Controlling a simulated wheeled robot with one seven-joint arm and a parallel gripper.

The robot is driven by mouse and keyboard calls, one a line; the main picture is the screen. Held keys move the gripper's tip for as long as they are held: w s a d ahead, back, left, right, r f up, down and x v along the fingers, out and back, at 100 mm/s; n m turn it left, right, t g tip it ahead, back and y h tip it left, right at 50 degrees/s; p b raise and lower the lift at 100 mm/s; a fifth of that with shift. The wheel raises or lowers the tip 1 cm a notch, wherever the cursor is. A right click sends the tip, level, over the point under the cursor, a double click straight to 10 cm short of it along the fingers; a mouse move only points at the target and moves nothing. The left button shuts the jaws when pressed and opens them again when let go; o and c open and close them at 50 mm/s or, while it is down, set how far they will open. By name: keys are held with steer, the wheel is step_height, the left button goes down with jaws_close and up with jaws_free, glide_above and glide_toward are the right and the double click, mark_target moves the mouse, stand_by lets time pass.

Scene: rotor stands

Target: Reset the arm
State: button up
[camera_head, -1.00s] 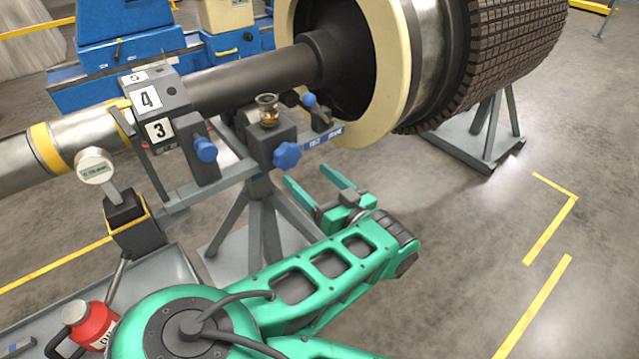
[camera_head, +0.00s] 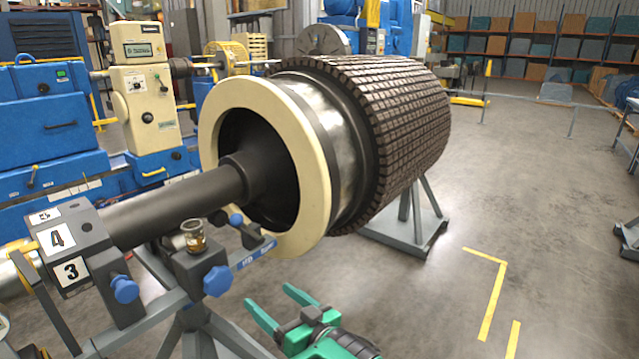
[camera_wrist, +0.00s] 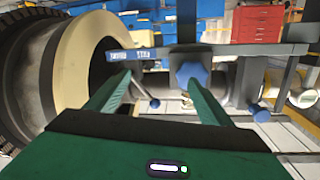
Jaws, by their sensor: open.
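My gripper (camera_head: 282,311) is green, with its two fingers spread apart and nothing between them. In the head view it is at the bottom centre, in front of the rotor stand and below the rotor's cream ring. The wrist view also shows the open fingers (camera_wrist: 160,100), pointing toward the stand's blue-labelled bar and a blue knob. Most of my arm is below the edge of the head view.
The large rotor (camera_head: 400,125) rests on grey stands, its shaft (camera_head: 180,208) running to the left. A block numbered 3 and 4 (camera_head: 75,250) and blue knobs (camera_head: 218,281) sit close by. Blue machines (camera_head: 45,125) stand behind. Floor at the right (camera_head: 560,240) is clear, with yellow lines.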

steer(key=w+d+f+m+t+h, duration=0.1)
steer(key=w+d+f+m+h, duration=0.25)
steer(key=w+d, duration=0.35)
steer(key=d+f+m+g+h, duration=0.2)
steer(key=d+m+h, duration=0.15)
steer(key=d, duration=0.95)
steer(key=d+f+m+g+h, duration=0.25)
steer(key=d+h, duration=0.25)
steer(key=d, duration=0.9)
steer(key=s+d+r+m+g, duration=0.2)
steer(key=s+d+r+g, duration=0.45)
steer(key=s+d, duration=0.65)
steer(key=s+d+r+m, duration=0.1)
steer(key=s+d+r, duration=0.2)
steer(key=s, duration=0.6)
steer(key=s+d+r+m+g, duration=0.1)
steer(key=s+d+r, duration=0.2)
steer(key=s+r, duration=0.5)
steer(key=shift+s+d+r+g, duration=0.15)
steer(key=shift+s+r+g, duration=0.15)
steer(key=shift+s, duration=0.85)
